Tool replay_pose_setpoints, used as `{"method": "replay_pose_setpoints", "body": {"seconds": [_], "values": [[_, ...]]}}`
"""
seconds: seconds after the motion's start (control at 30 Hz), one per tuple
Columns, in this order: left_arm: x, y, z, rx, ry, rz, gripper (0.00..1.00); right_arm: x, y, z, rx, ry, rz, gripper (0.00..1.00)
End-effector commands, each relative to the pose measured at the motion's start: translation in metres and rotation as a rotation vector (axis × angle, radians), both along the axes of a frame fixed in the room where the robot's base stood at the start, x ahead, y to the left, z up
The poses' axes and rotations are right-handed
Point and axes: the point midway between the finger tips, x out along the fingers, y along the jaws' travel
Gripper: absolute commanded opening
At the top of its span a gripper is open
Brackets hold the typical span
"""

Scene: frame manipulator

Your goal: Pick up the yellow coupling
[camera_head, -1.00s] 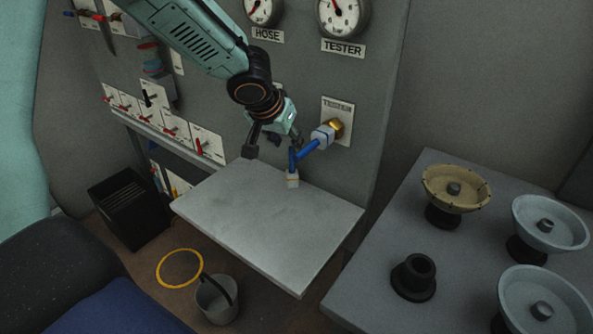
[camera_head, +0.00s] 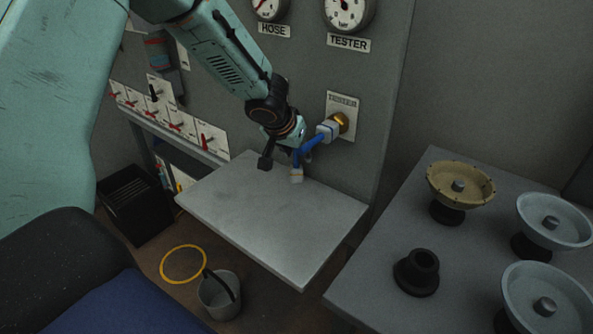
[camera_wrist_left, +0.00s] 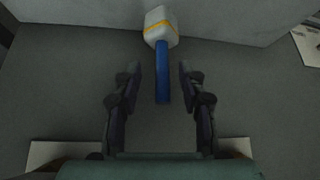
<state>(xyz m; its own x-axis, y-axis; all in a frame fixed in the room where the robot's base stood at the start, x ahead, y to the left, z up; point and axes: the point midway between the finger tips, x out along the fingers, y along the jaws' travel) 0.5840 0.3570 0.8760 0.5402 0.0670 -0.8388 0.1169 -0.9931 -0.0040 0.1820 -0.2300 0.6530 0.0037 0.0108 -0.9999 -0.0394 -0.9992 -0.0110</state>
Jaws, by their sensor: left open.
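My right gripper is not in view.
The bare metal shelf (camera_head: 270,220) lies below the gripper, and the upright panel (camera_head: 300,75) with gauges stands behind. A grey table (camera_head: 380,240) with several bowl-shaped parts is at the right. A bucket (camera_head: 219,297) and yellow ring (camera_head: 183,264) are on the floor.

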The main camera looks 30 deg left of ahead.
Motion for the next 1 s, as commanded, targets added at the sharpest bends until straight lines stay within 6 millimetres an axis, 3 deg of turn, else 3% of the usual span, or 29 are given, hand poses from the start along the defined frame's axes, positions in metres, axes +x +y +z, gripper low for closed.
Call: {"method": "replay_pose_setpoints", "body": {"seconds": [0.2,0.67,1.0], "values": [[0.0016,0.0003,-0.0003,-0.001,0.000,0.002,0.39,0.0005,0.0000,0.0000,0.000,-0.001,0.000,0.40],[0.0011,0.0002,-0.0002,-0.001,0.000,0.001,0.00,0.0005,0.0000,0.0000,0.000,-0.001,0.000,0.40],[0.0005,0.0002,-0.0010,-0.001,0.002,0.001,0.00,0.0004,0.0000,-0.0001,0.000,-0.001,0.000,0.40]]}}
